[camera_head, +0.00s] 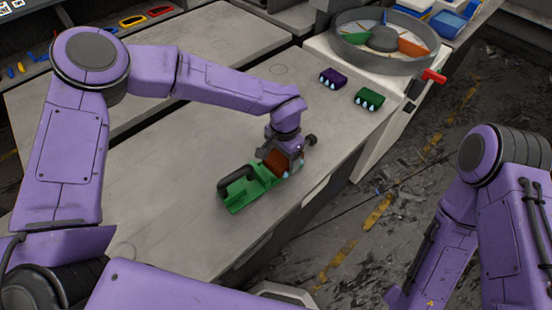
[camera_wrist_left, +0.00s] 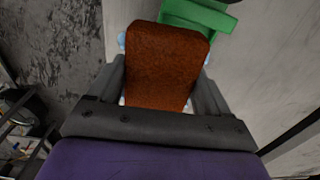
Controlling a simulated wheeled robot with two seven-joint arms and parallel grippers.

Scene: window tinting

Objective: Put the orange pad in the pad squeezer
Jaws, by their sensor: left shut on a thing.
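The orange pad (camera_wrist_left: 163,65) is rust-coloured and fills the middle of the left wrist view between the two grey fingers. My left gripper (camera_head: 280,157) is shut on it, low over the table in the head view. A green device with a black handle (camera_head: 236,194), which looks like the pad squeezer, lies at the table's front edge. The pad is at the device's right end; the left wrist view shows the device's green part (camera_wrist_left: 197,14) just beyond the pad. I cannot tell whether the pad is inside it or just above. My right gripper is out of view.
A purple pad (camera_head: 333,78) and a green pad (camera_head: 369,98), both with light-blue drops, lie at the table's far right. The grey table (camera_head: 180,195) is mostly clear.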

